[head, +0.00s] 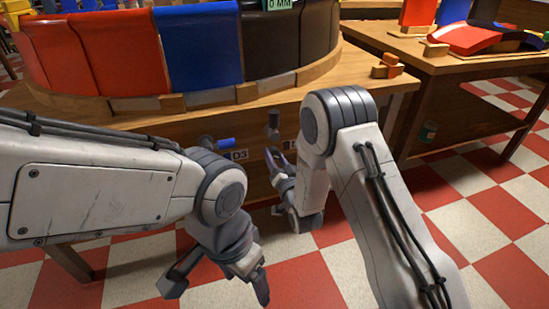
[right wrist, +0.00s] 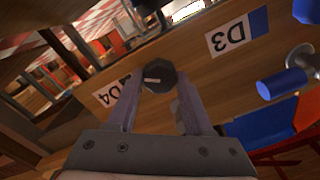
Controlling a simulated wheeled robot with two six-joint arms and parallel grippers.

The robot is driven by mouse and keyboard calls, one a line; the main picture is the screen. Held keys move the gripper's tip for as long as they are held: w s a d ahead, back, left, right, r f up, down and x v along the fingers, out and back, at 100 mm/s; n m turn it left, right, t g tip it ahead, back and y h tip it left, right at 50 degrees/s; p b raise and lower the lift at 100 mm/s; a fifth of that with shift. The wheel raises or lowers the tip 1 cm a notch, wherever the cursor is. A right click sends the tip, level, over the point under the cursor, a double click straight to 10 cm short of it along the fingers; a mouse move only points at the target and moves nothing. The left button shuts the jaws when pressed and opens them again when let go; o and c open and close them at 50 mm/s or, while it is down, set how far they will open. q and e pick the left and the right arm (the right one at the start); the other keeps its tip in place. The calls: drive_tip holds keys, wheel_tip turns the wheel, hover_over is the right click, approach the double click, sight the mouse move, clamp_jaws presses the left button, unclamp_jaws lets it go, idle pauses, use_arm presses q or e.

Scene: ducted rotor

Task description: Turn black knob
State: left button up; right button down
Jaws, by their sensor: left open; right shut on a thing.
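The black knob (right wrist: 158,76) shows in the right wrist view between the two finger ends of my right gripper (right wrist: 157,84), beside the D4 label (right wrist: 118,92). A pale mark crosses its face. The fingers are closed on it, one at each side. In the head view a dark knob (head: 273,122) sticks out of the wooden table front, with my right gripper (head: 279,163) close below it; their contact is hard to see there. My left gripper (head: 216,287) is open and empty, low over the checkered floor, away from the knob.
A blue knob (head: 224,142) is left of the dark one, near the D3 label (head: 237,155); it also shows in the right wrist view (right wrist: 282,82). Curved coloured panels (head: 199,50) stand on the table above. Another wooden table (head: 450,60) is at right.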

drive_tip(key=shift+s+f+m, duration=0.1)
drive_tip(key=shift+m, duration=0.5)
drive_tip(key=shift+c, duration=1.5)
unclamp_jaws()
drive_tip(key=p+v, duration=0.2)
drive_tip(key=v, duration=0.8)
drive_tip(key=shift+s, duration=0.25)
